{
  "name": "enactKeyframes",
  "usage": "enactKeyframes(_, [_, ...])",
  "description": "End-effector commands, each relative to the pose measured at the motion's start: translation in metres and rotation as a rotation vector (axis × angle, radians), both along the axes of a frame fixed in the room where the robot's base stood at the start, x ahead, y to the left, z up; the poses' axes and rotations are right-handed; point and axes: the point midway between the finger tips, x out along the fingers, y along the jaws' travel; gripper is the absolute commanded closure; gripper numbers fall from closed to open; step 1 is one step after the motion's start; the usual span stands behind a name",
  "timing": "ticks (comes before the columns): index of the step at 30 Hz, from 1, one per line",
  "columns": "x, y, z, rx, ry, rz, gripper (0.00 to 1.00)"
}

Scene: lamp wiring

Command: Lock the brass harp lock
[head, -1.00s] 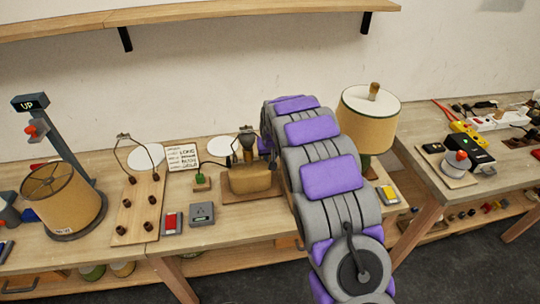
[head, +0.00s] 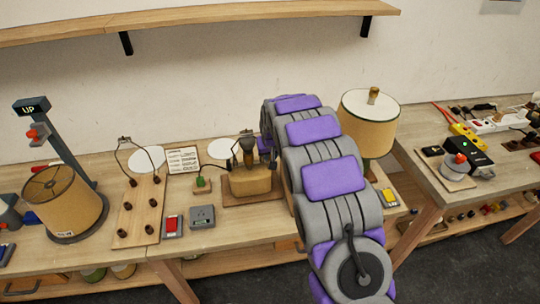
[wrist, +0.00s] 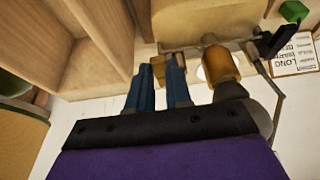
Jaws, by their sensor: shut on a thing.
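In the head view a tan lamp base (head: 250,183) with a dark socket (head: 247,150) on top stands on a wooden board at the middle of the bench. My arm hides my gripper and whatever lies behind it there. In the wrist view my gripper (wrist: 160,65) has its two blue fingers at the lamp body (wrist: 190,30). A small brass-coloured piece (wrist: 159,70) shows between the fingertips, and the gripper is shut on it. A larger brass-coloured cylinder (wrist: 220,68) is just right of the fingers. I cannot tell how the lock is turned.
A pegboard (head: 138,212) with a wire harp frame stands left of the lamp base. A shaded lamp (head: 368,120) is right of my arm, and another shade (head: 62,200) is at far left. A written card (head: 183,160) stands behind. A red-button box (head: 172,226) is near the front edge.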

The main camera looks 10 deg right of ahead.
Motion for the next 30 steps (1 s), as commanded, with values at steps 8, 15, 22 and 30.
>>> enactKeyframes(8, [0.003, 0.0, 0.003, 0.0, -0.008, 0.001, 0.61])
enactKeyframes(15, [0.003, 0.0, 0.002, 0.0, -0.006, 0.0, 0.55])
enactKeyframes(22, [-0.002, 0.0, 0.015, -0.001, -0.006, 0.001, 0.55])
enactKeyframes(30, [-0.023, 0.0, 0.067, -0.001, -0.007, 0.001, 0.55])
